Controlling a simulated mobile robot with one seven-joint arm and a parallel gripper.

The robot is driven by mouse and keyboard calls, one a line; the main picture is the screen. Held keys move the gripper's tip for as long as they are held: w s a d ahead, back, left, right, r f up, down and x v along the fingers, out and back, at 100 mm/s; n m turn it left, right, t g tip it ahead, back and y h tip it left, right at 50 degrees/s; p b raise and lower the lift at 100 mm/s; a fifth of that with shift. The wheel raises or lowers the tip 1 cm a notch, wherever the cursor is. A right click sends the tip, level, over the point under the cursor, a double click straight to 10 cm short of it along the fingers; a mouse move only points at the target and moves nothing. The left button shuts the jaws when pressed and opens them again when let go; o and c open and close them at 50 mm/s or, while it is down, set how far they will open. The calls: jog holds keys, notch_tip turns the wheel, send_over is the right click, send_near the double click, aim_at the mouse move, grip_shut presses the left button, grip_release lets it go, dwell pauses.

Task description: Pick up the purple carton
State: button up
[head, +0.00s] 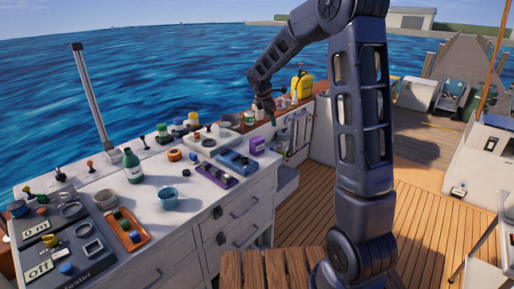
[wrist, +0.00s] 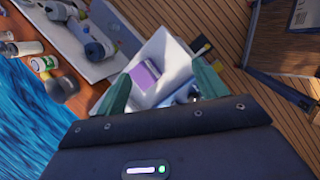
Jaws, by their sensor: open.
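The purple carton (head: 257,145) stands at the right end of the white counter (head: 190,209), beside a blue device, in the head view. In the wrist view the purple carton (wrist: 146,74) shows on a white surface, beyond and between my two green fingers. My gripper (head: 272,117) is above and slightly right of the carton in the head view, pointing down. In the wrist view my gripper (wrist: 162,72) is open, its fingers apart with nothing between the tips. A gap seems to remain between the fingertips and the carton.
The blue device (head: 236,161) and a purple tray (head: 214,176) lie left of the carton. Several bottles and a yellow jug (head: 302,84) stand along the wooden ledge behind. A green bottle (head: 132,166) and a blue cup (head: 168,198) stand farther left. Wooden deck lies to the right.

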aim_at(258, 144)
jog(key=w+a+f+n, duration=0.1)
jog(key=w+a+f, duration=0.1)
jog(key=f, duration=0.1)
jog(key=w+a+f+n, duration=0.2)
jog(key=w+a+f, duration=0.1)
jog(key=w+a+f+n, duration=0.2)
jog(key=f, duration=0.2)
jog(key=shift+w+a+f, duration=0.1)
jog(key=shift+w+a, duration=0.15)
jog(key=shift+h, duration=0.3)
jog(key=shift+x, duration=5.35)
jog(key=shift+s+a+f, duration=0.1)
jog(key=shift+a, duration=0.1)
jog(key=c, duration=1.1)
